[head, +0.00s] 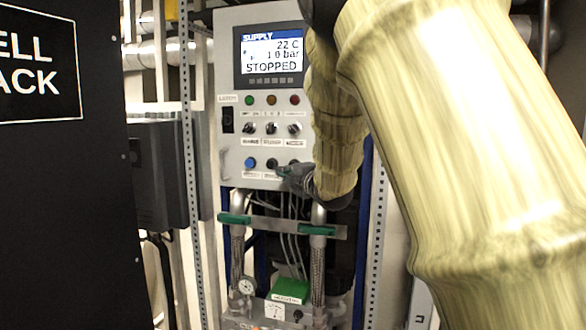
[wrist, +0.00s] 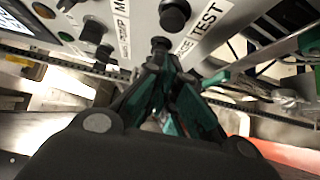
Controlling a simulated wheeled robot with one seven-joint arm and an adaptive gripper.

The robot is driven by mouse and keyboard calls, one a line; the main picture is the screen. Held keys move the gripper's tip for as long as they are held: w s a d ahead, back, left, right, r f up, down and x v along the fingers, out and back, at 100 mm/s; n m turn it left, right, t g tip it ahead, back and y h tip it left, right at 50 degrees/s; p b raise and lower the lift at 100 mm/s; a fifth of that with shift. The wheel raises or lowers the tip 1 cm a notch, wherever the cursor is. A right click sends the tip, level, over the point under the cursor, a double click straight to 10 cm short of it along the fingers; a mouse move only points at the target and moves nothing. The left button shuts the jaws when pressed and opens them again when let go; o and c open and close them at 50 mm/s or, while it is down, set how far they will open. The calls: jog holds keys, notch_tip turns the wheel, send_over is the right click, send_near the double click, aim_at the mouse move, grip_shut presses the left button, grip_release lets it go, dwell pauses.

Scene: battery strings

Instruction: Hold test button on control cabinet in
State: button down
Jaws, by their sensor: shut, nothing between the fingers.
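The grey control cabinet (head: 236,100) stands upright in the middle of the head view, with a display reading STOPPED, lamps, knobs and buttons. My gripper (head: 281,170) is shut and empty at its lower button row, near a black button (head: 271,163). In the wrist view, my gripper's fingertips (wrist: 163,62) meet right at a dark round button (wrist: 160,43). A label reading TEST (wrist: 207,20) is close to the right of it. I cannot tell whether the fingertips touch the button or press it in. My gripper and arm hide the row's right end.
A blue button (head: 250,162) sits left of the black one. Below the cabinet are pipes with green handles (head: 317,230), hanging cables, a gauge (head: 246,286) and a green box (head: 290,290). A black panel (head: 65,200) fills the left side. My arm covers the right.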

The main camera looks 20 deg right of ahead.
jog(key=w+d+p, duration=0.1)
jog(key=w+d, duration=0.1)
jog(key=shift+w+p, duration=0.3)
jog(key=shift+w, duration=0.05)
jog(key=shift+d, duration=0.15)
